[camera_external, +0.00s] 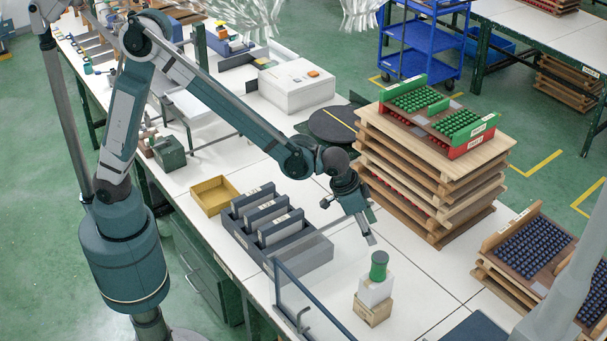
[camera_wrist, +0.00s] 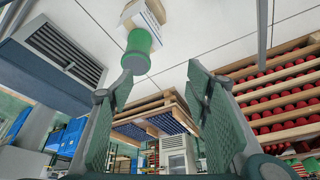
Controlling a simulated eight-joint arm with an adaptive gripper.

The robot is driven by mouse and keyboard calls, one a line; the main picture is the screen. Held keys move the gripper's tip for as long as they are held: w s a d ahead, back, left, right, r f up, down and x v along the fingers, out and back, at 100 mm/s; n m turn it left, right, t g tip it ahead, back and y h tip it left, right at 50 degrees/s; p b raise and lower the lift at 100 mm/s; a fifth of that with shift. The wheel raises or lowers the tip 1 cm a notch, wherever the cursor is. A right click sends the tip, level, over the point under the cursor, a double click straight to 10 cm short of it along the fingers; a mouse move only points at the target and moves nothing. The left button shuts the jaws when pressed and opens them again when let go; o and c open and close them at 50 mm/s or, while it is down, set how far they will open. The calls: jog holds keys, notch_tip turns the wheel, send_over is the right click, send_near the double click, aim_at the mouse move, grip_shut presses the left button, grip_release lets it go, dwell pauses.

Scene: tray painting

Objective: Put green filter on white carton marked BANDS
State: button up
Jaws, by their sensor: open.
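The green filter (camera_external: 378,266), a short cylinder, stands upright on the white carton (camera_external: 375,291). The carton sits on a small brown box (camera_external: 371,311) on the white table. My gripper (camera_external: 368,229) is open and empty, above and slightly behind the filter, apart from it. In the wrist view the open fingers (camera_wrist: 160,72) have nothing between them. The green filter (camera_wrist: 140,48) shows there beyond the left fingertip, with the white carton (camera_wrist: 148,15) behind it. The carton's marking is too small to read.
A grey divided bin (camera_external: 310,257) stands left of the stack, with a clear panel and rail (camera_external: 310,300) in front. Stacked wooden trays (camera_external: 430,180) with green and red pieces stand behind to the right.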

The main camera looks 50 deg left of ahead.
jog(key=s+a+r+n+t, duration=0.1)
jog(key=a+r, duration=0.4)
jog(key=a, duration=0.7)
jog(key=a+r+n, duration=0.1)
jog(key=a+r, duration=0.4)
jog(key=a, duration=0.6)
jog(key=s+a+r+n+t, duration=0.1)
jog(key=a+r, duration=0.3)
jog(key=a, duration=0.8)
jog(key=s+a+n+y, duration=0.1)
jog(key=s+a, duration=0.8)
jog(key=a, duration=0.3)
jog(key=s+a+n+t+y, duration=0.1)
jog(key=s+a+n, duration=0.1)
jog(key=s+a, duration=0.7)
jog(key=a, duration=0.4)
jog(key=shift+f, duration=0.3)
